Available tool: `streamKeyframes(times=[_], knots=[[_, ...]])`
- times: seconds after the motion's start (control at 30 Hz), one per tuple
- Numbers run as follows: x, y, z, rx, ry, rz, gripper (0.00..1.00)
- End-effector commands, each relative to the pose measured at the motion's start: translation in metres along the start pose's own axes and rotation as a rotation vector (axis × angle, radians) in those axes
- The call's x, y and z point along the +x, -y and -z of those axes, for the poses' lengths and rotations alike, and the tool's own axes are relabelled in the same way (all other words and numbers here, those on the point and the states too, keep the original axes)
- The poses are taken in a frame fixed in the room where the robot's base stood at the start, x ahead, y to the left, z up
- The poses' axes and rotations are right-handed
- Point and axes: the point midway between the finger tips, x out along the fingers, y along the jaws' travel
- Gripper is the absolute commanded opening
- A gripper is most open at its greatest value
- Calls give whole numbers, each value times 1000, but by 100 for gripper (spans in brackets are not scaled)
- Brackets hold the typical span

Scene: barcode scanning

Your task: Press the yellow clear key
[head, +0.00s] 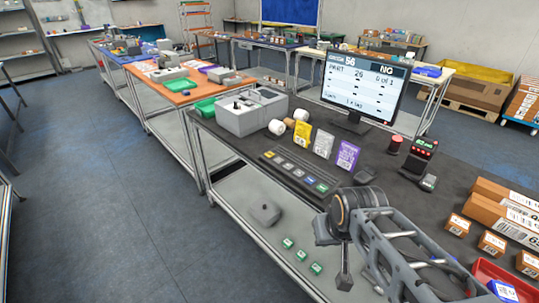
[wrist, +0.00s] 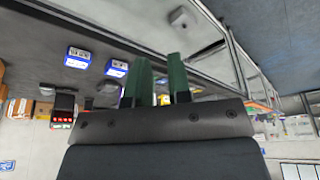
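A dark key strip (head: 297,174) lies along the near edge of the dark table, with a row of small coloured keys. A small yellowish key (head: 269,155) is at its far left end; its label is too small to read. My gripper (wrist: 161,78) shows two green fingers, apart with nothing between them. In the head view my arm is at the lower right, nearer the camera than the strip, and the fingers are not clearly seen. The yellow key cannot be made out in the wrist view.
Yellow (head: 302,136), white (head: 323,145) and purple (head: 347,155) cards stand behind the strip. A monitor (head: 362,85) reading NG stands farther back. A grey box (head: 251,109) is left of the cards, and brown cartons (head: 505,207) are at right.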

Motion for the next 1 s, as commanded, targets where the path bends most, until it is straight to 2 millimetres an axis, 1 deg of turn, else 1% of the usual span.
streamKeyframes(times=[0.03,0.17,0.2,1.0], knots=[[0,0,0,0,0,0,14],[0,0,0,0,0,0,1],[0,0,0,0,0,0,0],[0,0,0,0,0,0,0]])
